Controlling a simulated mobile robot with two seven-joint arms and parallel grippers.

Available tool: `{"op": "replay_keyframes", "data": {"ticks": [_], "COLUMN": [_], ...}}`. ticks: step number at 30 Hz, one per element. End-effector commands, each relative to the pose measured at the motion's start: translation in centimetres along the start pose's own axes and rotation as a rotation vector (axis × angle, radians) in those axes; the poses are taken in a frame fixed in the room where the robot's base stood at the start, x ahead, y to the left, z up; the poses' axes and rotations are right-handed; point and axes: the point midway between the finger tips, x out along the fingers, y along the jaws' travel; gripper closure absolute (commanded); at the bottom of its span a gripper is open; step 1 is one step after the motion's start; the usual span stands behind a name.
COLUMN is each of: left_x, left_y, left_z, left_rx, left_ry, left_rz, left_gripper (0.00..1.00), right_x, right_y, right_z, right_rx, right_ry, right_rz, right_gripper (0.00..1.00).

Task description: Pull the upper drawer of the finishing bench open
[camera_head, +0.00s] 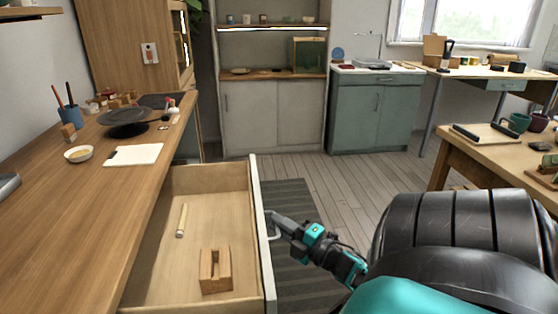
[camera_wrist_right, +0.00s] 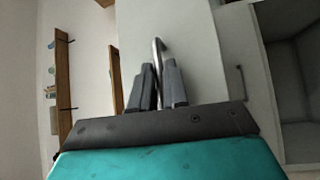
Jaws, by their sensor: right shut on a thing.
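The upper drawer (camera_head: 258,235) of the finishing bench (camera_head: 75,215) stands pulled well out, its inside in plain sight in the head view. A wooden block with a slot (camera_head: 215,272) and a short pale stick (camera_head: 181,220) lie in it. My right gripper (camera_head: 274,222) is at the outer face of the drawer front, shut on the drawer handle (camera_head: 273,236). In the right wrist view the bent metal handle (camera_wrist_right: 157,52) runs down between the two fingers (camera_wrist_right: 157,85). My left gripper is not in view.
The bench top holds a dark turntable (camera_head: 128,118), a white sheet (camera_head: 134,155) and a small bowl (camera_head: 79,154). A dark striped mat (camera_head: 297,205) lies on the floor beyond the drawer front. A wooden table (camera_head: 470,155) stands at the right.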

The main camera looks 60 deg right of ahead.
Motion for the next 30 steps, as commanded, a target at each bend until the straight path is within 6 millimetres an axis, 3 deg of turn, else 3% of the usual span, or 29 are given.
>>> {"op": "replay_keyframes", "data": {"ticks": [1, 2, 8, 19, 30], "left_x": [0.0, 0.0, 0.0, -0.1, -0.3], "left_y": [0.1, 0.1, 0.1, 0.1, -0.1], "left_z": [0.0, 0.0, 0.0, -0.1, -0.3], "left_rx": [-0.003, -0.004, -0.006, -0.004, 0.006], "left_ry": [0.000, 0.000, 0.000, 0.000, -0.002], "left_rz": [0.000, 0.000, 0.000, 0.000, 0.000], "left_gripper": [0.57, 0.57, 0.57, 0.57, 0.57], "right_x": [0.0, 0.0, 0.0, -1.0, -8.8], "right_y": [-0.1, -0.1, -0.1, -0.1, -0.1], "right_z": [0.0, 0.0, 0.0, 0.0, 0.0], "right_rx": [0.001, 0.001, 0.000, 0.001, 0.001], "right_ry": [0.000, 0.000, 0.000, -0.001, -0.003], "right_rz": [-0.001, -0.002, -0.001, -0.002, -0.004], "right_gripper": [1.00, 0.83, 0.64, 0.64, 0.64]}}
